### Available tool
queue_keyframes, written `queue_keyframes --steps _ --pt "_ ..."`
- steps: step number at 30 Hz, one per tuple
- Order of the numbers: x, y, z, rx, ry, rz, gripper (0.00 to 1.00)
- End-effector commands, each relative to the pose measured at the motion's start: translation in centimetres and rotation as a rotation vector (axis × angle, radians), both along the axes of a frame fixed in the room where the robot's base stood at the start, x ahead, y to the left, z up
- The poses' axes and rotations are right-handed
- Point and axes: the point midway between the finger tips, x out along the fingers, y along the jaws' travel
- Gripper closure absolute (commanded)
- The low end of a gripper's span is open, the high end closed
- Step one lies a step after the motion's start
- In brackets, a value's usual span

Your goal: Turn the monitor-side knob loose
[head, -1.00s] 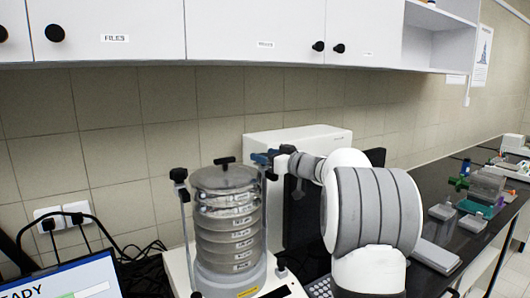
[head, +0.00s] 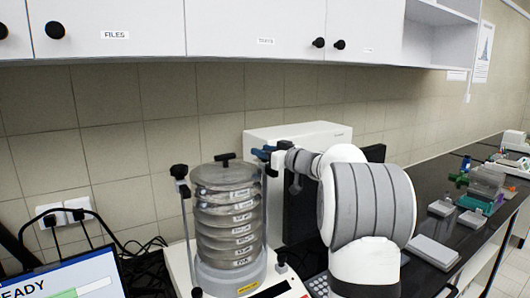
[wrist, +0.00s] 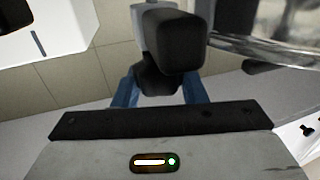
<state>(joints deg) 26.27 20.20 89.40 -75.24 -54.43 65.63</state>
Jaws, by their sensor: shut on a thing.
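A black clamp knob (head: 179,171) tops the left rod. My gripper (head: 264,153) is at the top of the right rod, its blue fingers around the knob there, which they mostly hide in the head view. In the wrist view, the black knob (wrist: 175,40) sits between the blue fingers of my gripper (wrist: 160,88), which is shut on it. Whether the knob is loose cannot be told.
A white box-shaped device (head: 300,136) stands behind the shaker. A screen reading READY (head: 65,280) is at lower left, with cables and wall sockets behind. Wall cupboards (head: 255,30) hang above. Small lab items (head: 475,190) lie on the dark bench at right.

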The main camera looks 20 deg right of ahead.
Motion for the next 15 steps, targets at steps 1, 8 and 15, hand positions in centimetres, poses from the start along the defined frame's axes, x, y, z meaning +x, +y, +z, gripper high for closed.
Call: queue_keyframes --steps 1,8,15 --pt "-0.01 0.02 -0.01 0.000 0.000 -0.004 0.85" --pt "-0.02 0.17 -0.07 0.000 -0.004 -0.136 0.85" --pt "-0.03 0.00 -0.05 0.000 -0.002 -0.257 0.85"
